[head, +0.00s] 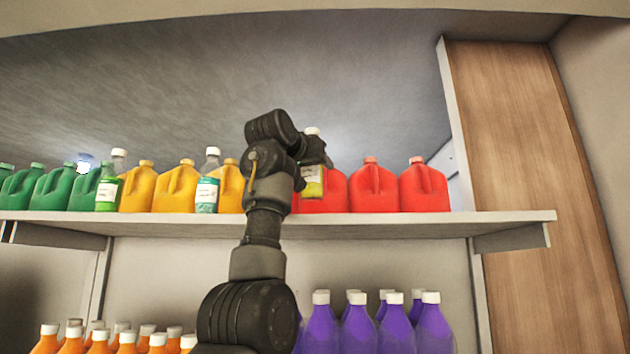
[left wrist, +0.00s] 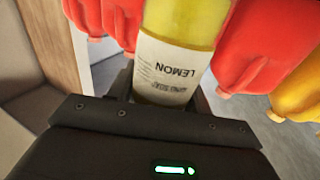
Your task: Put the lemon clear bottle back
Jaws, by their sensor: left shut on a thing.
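The lemon clear bottle (head: 313,186) has yellow liquid, a white cap and a white label. In the head view it is at the upper shelf, in front of the red jugs, partly hidden by my left arm. In the left wrist view the bottle (left wrist: 178,60) shows its LEMON label upside down between the fingers. My left gripper (head: 316,155) is shut on it; it also shows in the left wrist view (left wrist: 163,95). I cannot tell whether the bottle's base touches the shelf. My right gripper is not in view.
The upper shelf (head: 400,222) holds green jugs (head: 52,187), yellow jugs (head: 176,188) and red jugs (head: 372,187). A green-labelled clear bottle (head: 107,190) and a teal one (head: 207,190) stand among them. Purple bottles (head: 358,328) and orange bottles (head: 100,344) are below. The shelf's right end is bare.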

